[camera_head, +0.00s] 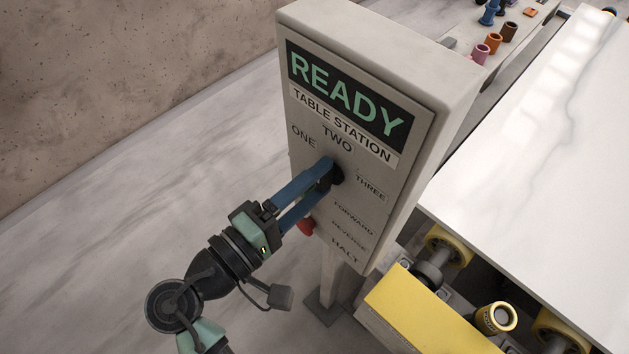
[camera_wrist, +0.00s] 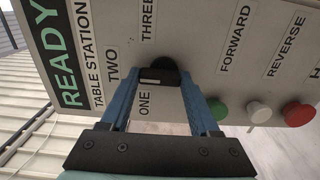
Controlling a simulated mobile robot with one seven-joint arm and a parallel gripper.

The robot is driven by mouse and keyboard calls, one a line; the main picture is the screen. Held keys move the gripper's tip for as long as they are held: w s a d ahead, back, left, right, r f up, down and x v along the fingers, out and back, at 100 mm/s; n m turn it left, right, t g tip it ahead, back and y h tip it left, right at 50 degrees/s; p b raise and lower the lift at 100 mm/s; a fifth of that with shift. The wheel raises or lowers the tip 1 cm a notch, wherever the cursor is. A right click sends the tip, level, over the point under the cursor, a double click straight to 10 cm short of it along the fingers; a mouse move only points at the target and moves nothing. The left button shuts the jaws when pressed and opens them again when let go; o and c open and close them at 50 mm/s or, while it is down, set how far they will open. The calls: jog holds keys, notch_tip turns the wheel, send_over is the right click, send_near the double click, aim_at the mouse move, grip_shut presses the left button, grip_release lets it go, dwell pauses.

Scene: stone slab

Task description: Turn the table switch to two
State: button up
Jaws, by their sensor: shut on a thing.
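The table switch is a round black knob (camera_wrist: 168,68) on the face of a grey control panel (camera_head: 300,120) headed READY and TABLE STATION. In the head view, the knob (camera_head: 337,175) sits below the label TWO, with ONE to its upper left and THREE to its right. My gripper (camera_head: 323,177) has its two blue fingers shut on the knob. In the wrist view, my gripper (camera_wrist: 163,85) has one finger on each side of the knob's dark grip. The fingers partly hide the knob, and I cannot tell for sure which label it points to.
Below the switch are a green button (camera_wrist: 217,108), a white button (camera_wrist: 259,112) and a red button (camera_wrist: 297,114), close to my fingers. A white stone slab (camera_head: 540,150) on yellow rollers lies to the right. The floor at left is clear.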

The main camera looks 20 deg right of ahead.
jog(key=o, duration=1.4)
jog(key=shift+c, duration=0.2)
jog(key=b+v, duration=0.2)
jog(key=v, duration=1.1)
jog(key=shift+b, duration=0.3)
jog(key=shift+w, duration=0.1)
